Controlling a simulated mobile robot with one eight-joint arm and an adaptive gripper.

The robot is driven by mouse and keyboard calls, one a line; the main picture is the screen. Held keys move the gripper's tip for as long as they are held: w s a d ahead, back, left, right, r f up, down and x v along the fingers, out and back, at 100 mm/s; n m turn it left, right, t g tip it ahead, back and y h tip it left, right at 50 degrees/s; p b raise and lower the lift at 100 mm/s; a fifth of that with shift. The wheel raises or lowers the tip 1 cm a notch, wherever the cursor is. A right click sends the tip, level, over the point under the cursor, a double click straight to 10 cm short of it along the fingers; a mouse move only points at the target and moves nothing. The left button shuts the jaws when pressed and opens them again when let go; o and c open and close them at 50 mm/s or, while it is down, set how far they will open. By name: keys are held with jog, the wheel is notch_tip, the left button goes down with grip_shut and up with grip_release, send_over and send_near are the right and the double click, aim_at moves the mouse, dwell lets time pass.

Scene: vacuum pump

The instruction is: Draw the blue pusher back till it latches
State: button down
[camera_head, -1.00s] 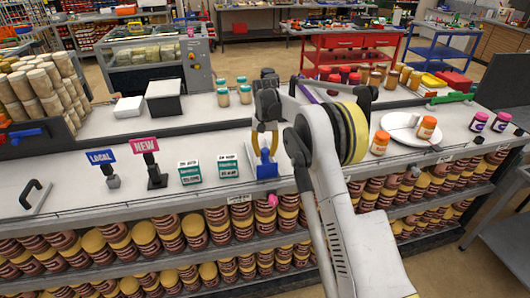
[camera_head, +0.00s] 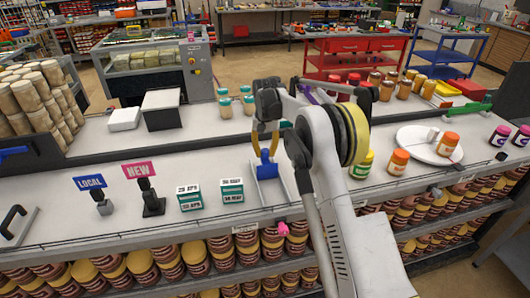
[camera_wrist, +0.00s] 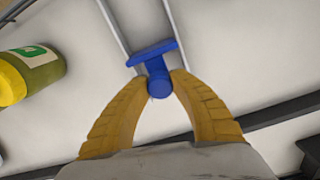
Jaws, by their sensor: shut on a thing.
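The blue pusher (camera_head: 267,171) sits on a white track (camera_head: 276,195) on the counter. In the wrist view the blue pusher (camera_wrist: 153,52) has a flat crosspiece and a round knob, and two pale rails run up from it. My gripper (camera_head: 266,152) reaches down to it from above with yellow fingers. In the wrist view my gripper (camera_wrist: 159,84) is shut on the knob, one fingertip on each side. Any latch is not visible.
A green jar with a yellow lid (camera_head: 362,166) stands right of the track, near my arm. Two teal and white boxes (camera_head: 231,191) and the LOCAL and NEW signs (camera_head: 138,172) stand to the left. A white plate (camera_head: 416,136) with an orange jar is further right.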

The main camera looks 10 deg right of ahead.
jog(key=c, duration=1.1)
grip_release()
jog(key=shift+s, duration=0.1)
jog(key=shift+o, duration=0.2)
notch_tip(320, 180, up, 12)
